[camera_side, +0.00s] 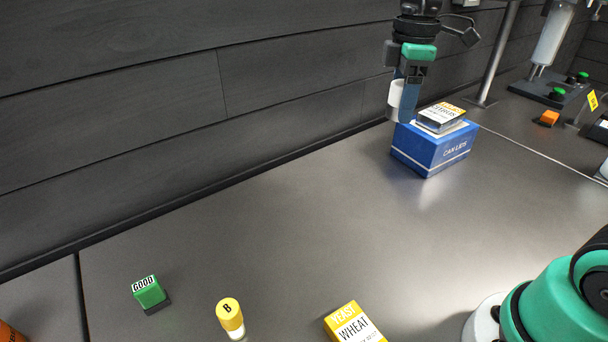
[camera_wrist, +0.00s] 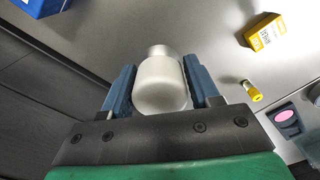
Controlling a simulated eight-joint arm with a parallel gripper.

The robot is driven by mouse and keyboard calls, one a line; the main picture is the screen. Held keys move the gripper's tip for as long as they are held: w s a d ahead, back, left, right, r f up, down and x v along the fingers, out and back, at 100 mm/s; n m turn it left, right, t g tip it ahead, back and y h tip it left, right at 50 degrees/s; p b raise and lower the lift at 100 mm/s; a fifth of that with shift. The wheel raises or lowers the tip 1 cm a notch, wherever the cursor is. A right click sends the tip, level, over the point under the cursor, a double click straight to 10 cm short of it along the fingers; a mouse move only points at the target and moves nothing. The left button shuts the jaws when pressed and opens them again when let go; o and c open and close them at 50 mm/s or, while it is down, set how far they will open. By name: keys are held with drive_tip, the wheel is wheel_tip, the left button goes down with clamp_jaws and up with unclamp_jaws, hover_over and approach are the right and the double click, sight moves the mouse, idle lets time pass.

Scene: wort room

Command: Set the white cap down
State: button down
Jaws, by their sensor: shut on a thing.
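The white cap (camera_wrist: 162,86) is a smooth white round piece with a greyer, narrower end pointing away from my palm. My gripper (camera_wrist: 158,72) is shut on it, with one blue finger on each side. In the side view the white piece (camera_side: 395,98) shows at the left of my gripper (camera_side: 405,116), which points down. It is held above the table, close to the left end of the blue can-lids box (camera_side: 428,150). The gap between them is hard to judge. Part of the cap is hidden behind the fingers.
A yellow-and-white pack (camera_side: 441,117) lies on the blue box. A green GOOD block (camera_side: 149,291), a yellow-topped vial marked B (camera_side: 229,314) and a yeast box (camera_side: 352,324) stand at the front. The middle table is clear. A dark wall (camera_side: 150,120) runs behind.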

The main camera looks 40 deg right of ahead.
drive_tip(key=a+n, duration=0.4)
drive_tip(key=a, duration=0.5)
drive_tip(key=n, duration=0.5)
hover_over(301, 276)
wheel_tip(301, 276, down, 20)
drive_tip(key=shift+r, duration=0.1)
drive_tip(key=shift+c, duration=1.1)
unclamp_jaws()
drive_tip(key=shift+f, duration=0.2)
